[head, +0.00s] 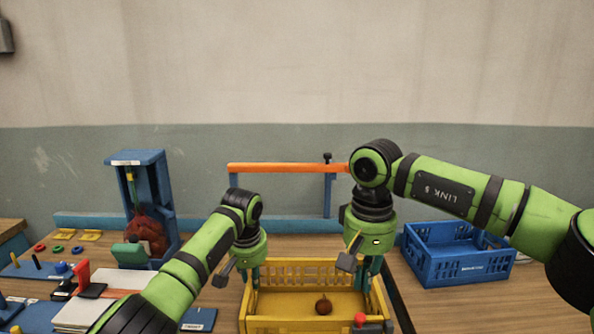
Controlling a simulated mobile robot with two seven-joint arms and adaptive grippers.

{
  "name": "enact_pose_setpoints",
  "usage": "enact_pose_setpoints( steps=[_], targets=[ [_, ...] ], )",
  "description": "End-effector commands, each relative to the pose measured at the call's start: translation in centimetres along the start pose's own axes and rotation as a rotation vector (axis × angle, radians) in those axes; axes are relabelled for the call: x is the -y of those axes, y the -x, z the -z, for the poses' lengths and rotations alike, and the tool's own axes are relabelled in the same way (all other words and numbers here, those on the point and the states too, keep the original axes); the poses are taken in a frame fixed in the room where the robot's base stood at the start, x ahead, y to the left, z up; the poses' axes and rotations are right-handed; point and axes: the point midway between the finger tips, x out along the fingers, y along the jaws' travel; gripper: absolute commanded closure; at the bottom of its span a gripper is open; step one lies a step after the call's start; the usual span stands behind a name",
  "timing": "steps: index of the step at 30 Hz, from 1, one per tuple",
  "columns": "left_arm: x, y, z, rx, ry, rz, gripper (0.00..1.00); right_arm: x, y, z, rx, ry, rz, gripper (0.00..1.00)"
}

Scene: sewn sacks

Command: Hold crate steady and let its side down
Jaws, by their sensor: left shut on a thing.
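The yellow crate (315,324) stands on the table at the bottom middle, with its slotted far wall upright and its near part cut by the frame's lower edge. A small brown round thing (323,306) lies inside it. A red knob (360,319) shows at its near right. My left gripper (250,279) points down at the crate's far left side and is shut on the crate; its fingertips are small and partly hidden. My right gripper (370,275) points down at the crate's far right corner. Whether its fingers are closed is unclear.
A blue slotted crate (455,270) stands to the right. An orange bar (285,168) on blue posts rises behind the yellow crate. A blue stand (150,180) with a red sack (146,231) is at the left, near rings, pegs and papers. Bare wood shows at the lower right.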

Motion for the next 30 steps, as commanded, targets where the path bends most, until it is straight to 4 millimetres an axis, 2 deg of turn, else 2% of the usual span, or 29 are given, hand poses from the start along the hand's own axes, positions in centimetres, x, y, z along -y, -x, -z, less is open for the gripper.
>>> enact_pose_setpoints(
  steps=[4,11,17,30],
  targets=[
    [0.0,0.1,0.1,-0.002,0.0,0.0,1.0,1.6,-1.4,0.3,-0.075,0.016,-0.011,1.0],
    [0.0,0.1,0.1,-0.001,0.0,0.0,1.0,3.6,-1.9,1.3,-0.213,0.002,0.002,1.0],
    [0.0,0.1,0.0,-0.001,0.0,0.0,1.0,3.8,-3.1,1.8,-0.234,-0.006,0.004,1.0],
    [0.0,0.1,0.0,-0.001,0.0,0.0,1.0,3.8,-9.2,3.2,-0.232,-0.006,0.005,1.0]
  ],
)
